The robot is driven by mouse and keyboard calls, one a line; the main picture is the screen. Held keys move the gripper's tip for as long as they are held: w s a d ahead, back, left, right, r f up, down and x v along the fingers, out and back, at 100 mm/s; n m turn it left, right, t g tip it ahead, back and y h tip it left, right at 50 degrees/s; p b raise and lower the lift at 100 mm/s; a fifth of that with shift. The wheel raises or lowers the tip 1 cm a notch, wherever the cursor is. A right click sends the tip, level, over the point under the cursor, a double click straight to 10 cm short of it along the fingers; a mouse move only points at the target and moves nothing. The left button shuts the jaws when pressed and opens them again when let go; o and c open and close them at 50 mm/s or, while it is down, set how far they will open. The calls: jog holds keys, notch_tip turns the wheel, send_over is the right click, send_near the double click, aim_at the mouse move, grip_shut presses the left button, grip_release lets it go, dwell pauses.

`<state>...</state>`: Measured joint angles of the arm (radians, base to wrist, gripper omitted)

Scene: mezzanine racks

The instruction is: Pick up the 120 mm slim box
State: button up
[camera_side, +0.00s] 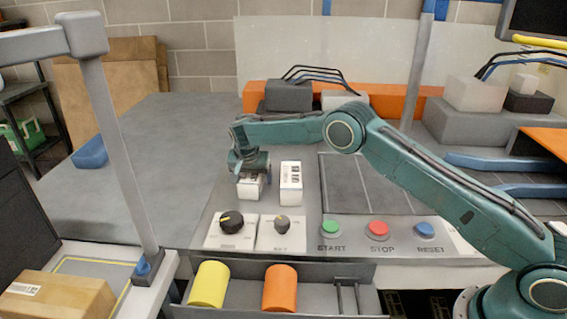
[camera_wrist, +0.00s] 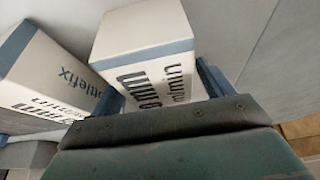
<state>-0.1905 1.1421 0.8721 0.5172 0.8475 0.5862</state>
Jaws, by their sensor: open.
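Two white boxes with printed sides stand close together behind the control panel. My gripper (camera_side: 250,172) is open over the left box (camera_side: 250,189) in the side view. The right box (camera_side: 291,184) stands beside it and looks taller. In the wrist view my fingers (camera_wrist: 164,92) lie on either side of a white box with a blue-grey band (camera_wrist: 150,35); contact cannot be told. The other box (camera_wrist: 38,75) is at the left there, just outside one finger. The print is partly hidden, so I cannot tell which is the 120 mm slim box.
In front of the boxes are a black dial (camera_side: 231,222), a grey dial (camera_side: 282,224) and green (camera_side: 330,227), red (camera_side: 378,228) and blue (camera_side: 425,229) buttons. An open drawer (camera_side: 240,312) holds yellow and orange pieces. The grey surface (camera_side: 160,150) at left is mostly clear.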

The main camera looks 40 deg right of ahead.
jog(key=shift+f, duration=0.25)
dwell(0.6)
jog(key=c, duration=1.2)
jog(key=shift+c, duration=0.2)
jog(key=shift+r, duration=0.1)
jog(key=shift+r, duration=5.2)
jog(key=shift+d, duration=0.1)
